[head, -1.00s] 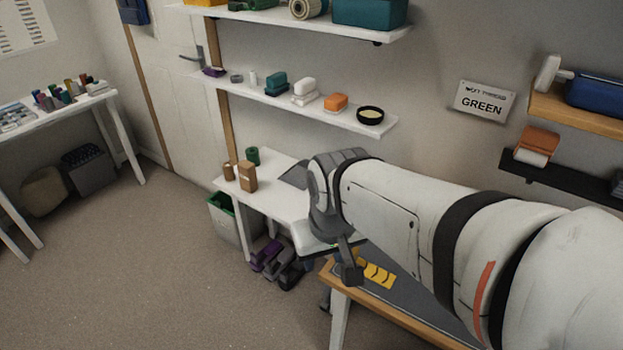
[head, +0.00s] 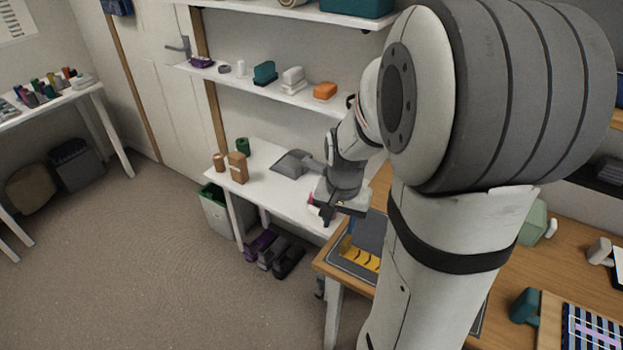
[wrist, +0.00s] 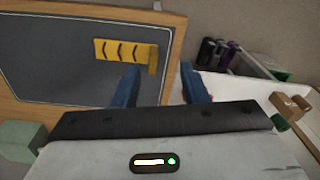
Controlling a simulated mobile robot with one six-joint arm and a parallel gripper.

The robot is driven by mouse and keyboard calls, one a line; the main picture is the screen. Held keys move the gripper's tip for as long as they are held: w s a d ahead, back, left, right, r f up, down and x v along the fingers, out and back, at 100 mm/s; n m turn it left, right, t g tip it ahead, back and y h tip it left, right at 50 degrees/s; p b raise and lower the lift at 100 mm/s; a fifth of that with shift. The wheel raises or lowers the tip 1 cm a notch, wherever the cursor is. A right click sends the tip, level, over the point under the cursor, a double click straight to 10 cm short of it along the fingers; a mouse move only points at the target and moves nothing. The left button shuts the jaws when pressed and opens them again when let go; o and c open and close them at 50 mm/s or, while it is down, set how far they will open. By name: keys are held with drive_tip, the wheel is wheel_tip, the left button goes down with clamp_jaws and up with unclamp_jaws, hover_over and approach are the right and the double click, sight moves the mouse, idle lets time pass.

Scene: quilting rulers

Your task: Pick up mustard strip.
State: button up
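The mustard strip (wrist: 122,50) has dark curved marks. It lies flat near the edge of the dark grey mat (wrist: 50,60) in the wrist view. A darker mustard piece (wrist: 153,61) stands out at its right end. In the head view the strip (head: 361,257) shows partly, left of my arm. My gripper (wrist: 160,84) is open, with two blue fingers apart and nothing between them. In the wrist view the left fingertip appears just below the strip's right part; I cannot tell the height gap. In the head view my gripper (head: 326,208) is above and left of the strip.
A white table (head: 262,190) with brown boxes (head: 238,167) adjoins the wooden table (head: 322,262). Dark and purple items (head: 272,254) lie on the floor below. A green block (wrist: 20,140) sits at the wrist view's lower left. Shelves hang above.

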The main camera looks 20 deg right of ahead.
sight(345, 242)
drive_tip(key=d+f, duration=0.1)
drive_tip(key=w+d+f+m, duration=0.1)
drive_tip(key=d+f+m, duration=0.1)
drive_tip(key=f, duration=0.1)
drive_tip(key=shift+w+d+g, duration=0.15)
drive_tip(key=shift+w+g, duration=0.15)
drive_tip(key=shift+w, duration=0.05)
drive_tip(key=shift+d+f+m, duration=0.1)
drive_tip(key=shift+f+m, duration=0.2)
drive_tip(key=shift+f, duration=0.1)
drive_tip(key=f, duration=0.7)
drive_tip(key=shift+w+f, duration=0.2)
drive_tip(key=shift+c, duration=0.2)
clamp_jaws()
